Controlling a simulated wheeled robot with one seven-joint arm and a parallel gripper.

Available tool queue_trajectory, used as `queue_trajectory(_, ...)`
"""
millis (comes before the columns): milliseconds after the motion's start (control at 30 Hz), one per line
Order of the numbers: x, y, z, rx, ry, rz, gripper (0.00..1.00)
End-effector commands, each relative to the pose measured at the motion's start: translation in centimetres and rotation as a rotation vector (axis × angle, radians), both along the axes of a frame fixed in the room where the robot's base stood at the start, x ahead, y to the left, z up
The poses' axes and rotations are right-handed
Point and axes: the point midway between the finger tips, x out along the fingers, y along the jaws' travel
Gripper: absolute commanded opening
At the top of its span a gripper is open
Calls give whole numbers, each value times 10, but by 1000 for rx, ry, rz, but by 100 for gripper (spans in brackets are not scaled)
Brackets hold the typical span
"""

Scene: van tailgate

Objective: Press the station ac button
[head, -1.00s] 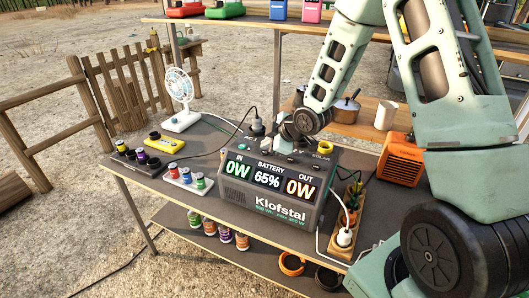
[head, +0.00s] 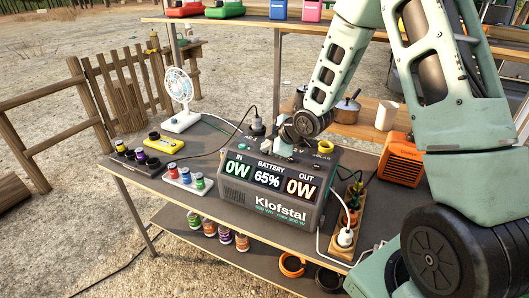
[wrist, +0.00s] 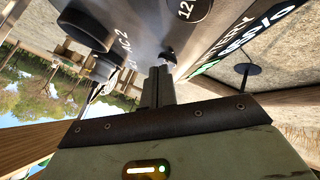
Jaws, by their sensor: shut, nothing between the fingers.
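The grey power station (head: 238,197) stands on the table, its front display reading IN 0W, BATTERY 65%, OUT 0W. My gripper (head: 283,149) is over the station's top panel, with its fingers together and empty. In the wrist view, the closed fingertips (wrist: 161,72) point at a small dark piece (wrist: 169,56) on the panel, possibly the AC button; I cannot tell whether they touch. An "AC 2" label and a round black socket (wrist: 84,27) lie to its left. In the head view my gripper hides that part of the panel.
A yellow cap (head: 325,147) sits at the back right. A power strip (head: 346,223) lies to the right, an orange heater (head: 400,160) behind it, and a white fan (head: 181,100) at the left.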

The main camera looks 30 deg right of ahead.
Motion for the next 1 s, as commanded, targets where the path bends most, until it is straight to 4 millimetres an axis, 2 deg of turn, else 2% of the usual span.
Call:
queue_trajectory(233, 0, 0, 0, 0, 0, 0, 0)
queue_trajectory(500, 0, 0, 12, -1, 0, 0, 0)
queue_trajectory(833, 0, 0, 12, 0, 0, 0, 0)
queue_trajectory(1000, 0, 0, 23, 0, 0, 0, 0)
